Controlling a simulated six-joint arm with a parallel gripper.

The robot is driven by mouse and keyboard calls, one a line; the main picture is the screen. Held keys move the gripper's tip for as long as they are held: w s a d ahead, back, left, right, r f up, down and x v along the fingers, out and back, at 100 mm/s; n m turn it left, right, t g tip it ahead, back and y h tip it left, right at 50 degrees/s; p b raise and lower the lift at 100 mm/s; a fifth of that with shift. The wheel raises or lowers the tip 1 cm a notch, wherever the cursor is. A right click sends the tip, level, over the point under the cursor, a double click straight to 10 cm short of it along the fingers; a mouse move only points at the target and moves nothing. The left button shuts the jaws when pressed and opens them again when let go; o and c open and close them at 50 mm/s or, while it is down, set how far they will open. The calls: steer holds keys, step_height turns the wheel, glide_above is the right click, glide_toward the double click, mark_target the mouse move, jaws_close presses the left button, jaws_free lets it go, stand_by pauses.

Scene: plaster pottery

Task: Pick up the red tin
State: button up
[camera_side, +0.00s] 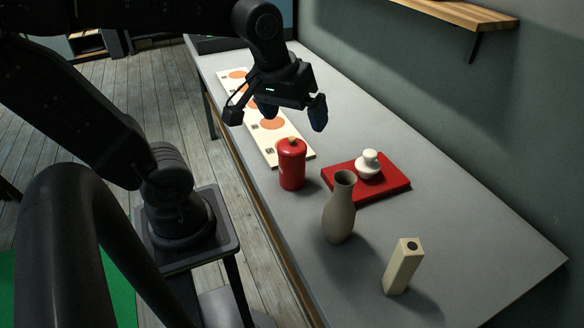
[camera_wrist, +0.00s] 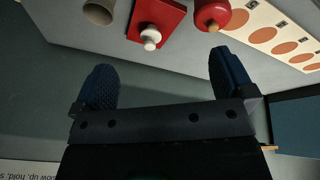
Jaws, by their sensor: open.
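The red tin (camera_side: 292,165) stands upright on the grey table near its left edge, with a small tan knob on its lid. In the wrist view the red tin (camera_wrist: 213,14) shows at the top right, partly cut off by the frame edge. My gripper (camera_side: 275,108) hangs above the table, up and behind the tin in the side view, and is apart from it. In the wrist view its two dark blue fingers (camera_wrist: 162,82) are spread wide with nothing between them.
A red tray (camera_side: 397,185) holding a white lidded piece (camera_side: 369,164) lies right of the tin. A grey-beige vase (camera_side: 340,208) and a cream square bottle (camera_side: 403,266) stand nearer the camera. A white board with orange discs (camera_side: 302,155) lies behind the tin. A wall shelf (camera_side: 462,12) juts out above.

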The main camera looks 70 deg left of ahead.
steer(key=w+a+f+n+g, duration=0.2)
steer(key=w+a+n, duration=0.25)
steer(key=n, duration=0.25)
steer(key=n+g, duration=0.2)
steer(key=n, duration=0.6)
glide_toward(293, 142)
steer(key=a, duration=0.1)
steer(key=shift+w+a+h, duration=0.15)
steer(key=shift+w+h, duration=0.15)
steer(key=shift+w, duration=0.1)
step_height(293, 142, down, 8)
steer(key=shift+r, duration=0.2)
steer(key=shift+s+f, duration=0.15)
steer(key=shift+f, duration=1.2)
steer(key=shift+s+f, duration=0.1)
steer(key=shift+f, duration=1.25)
steer(key=c, duration=1.6)
